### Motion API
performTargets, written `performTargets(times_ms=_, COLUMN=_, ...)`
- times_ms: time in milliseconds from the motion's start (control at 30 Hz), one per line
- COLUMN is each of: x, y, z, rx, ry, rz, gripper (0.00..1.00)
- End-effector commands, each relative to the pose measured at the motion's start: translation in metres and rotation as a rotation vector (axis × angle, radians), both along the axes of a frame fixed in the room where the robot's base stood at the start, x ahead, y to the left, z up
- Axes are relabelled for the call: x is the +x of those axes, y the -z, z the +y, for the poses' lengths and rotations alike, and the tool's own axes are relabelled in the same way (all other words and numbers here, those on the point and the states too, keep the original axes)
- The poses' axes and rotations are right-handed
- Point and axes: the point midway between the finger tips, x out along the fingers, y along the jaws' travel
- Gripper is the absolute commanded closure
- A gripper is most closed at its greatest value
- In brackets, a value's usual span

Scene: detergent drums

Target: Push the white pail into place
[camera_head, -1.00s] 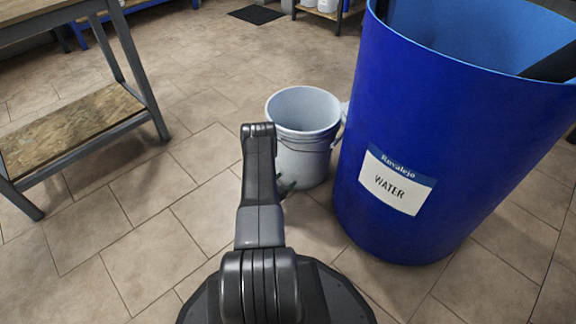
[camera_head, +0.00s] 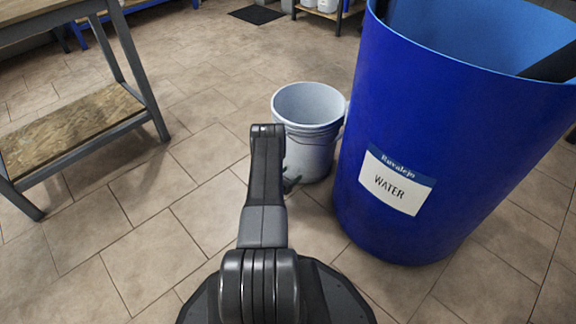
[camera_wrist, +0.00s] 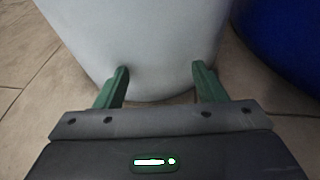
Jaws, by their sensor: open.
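The white pail (camera_head: 308,135) stands upright on the tiled floor, just left of the big blue drum labelled WATER (camera_head: 440,130). In the head view I cannot tell whether pail and drum touch. In the wrist view the pail's lower wall (camera_wrist: 140,45) fills the middle. My gripper (camera_wrist: 161,82) is open, its two green fingers apart and pointing at the pail's lower wall. The fingertips are at or very near the wall, with nothing held between them. In the head view my arm hides most of the gripper.
A metal table with a wooden lower shelf (camera_head: 68,125) stands at the left. A dark mat (camera_head: 257,14) lies at the back, near a shelf with white containers (camera_head: 327,6). The floor between table and pail is clear.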

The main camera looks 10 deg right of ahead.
Motion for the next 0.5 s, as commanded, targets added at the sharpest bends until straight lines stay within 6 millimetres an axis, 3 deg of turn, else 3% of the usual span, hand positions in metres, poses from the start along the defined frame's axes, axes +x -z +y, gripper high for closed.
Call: performTargets(times_ms=500, x=0.023, y=0.0, z=-0.029, rx=0.0, ry=0.003, rz=-0.001, gripper=0.36)
